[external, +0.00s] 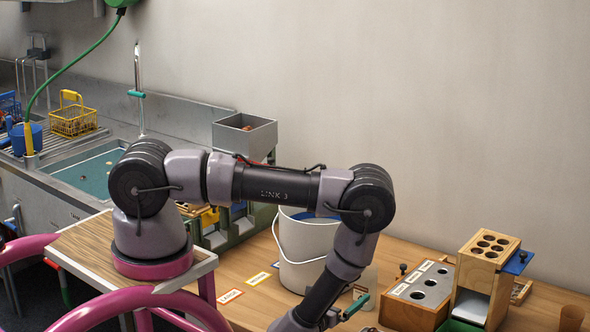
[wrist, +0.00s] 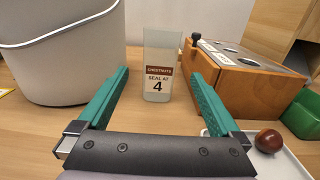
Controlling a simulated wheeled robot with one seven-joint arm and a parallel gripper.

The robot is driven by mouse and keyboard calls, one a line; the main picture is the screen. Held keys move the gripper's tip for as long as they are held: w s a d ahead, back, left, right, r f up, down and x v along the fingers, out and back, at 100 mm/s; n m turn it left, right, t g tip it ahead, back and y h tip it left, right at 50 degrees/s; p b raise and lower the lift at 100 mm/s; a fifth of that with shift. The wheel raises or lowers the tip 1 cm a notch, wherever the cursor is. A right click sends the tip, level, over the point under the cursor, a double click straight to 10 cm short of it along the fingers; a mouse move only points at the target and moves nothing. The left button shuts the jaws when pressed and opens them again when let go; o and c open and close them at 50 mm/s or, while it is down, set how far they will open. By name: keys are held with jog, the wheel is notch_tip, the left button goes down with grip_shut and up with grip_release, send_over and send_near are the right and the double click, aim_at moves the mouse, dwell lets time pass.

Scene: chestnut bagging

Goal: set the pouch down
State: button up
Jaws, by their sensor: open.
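The pouch (wrist: 160,50) is a clear, upright bag with a label reading "CHESTNUTS SEAL AT 4". It stands on the wooden table in the wrist view, framed between the teal fingers. No finger visibly touches it. My gripper (wrist: 158,75) is open and empty, its fingers spread either side of the pouch. In the external view the pouch (external: 369,282) shows partly behind my arm, with a teal finger beside it. Whether anything is inside the pouch is hard to tell.
A grey-white bucket (wrist: 60,60) stands close left of the pouch. A wooden box with round holes (wrist: 240,85) stands close right. A white tray (wrist: 300,165) with one chestnut (wrist: 268,140) and a green container (wrist: 303,115) lie at right. A wooden dispenser (external: 487,262) stands farther right.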

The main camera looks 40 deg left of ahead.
aim_at(362, 281)
jog(key=shift+w+d+r, duration=0.1)
jog(key=shift+w+r, duration=0.45)
jog(key=shift+w, duration=0.05)
jog(key=w, duration=0.5)
jog(key=shift+w, duration=0.15)
jog(key=shift+w+r, duration=0.15)
jog(key=shift+w, duration=1.25)
jog(key=shift+w+r, duration=0.1)
jog(key=shift+w, duration=1.25)
grip_shut()
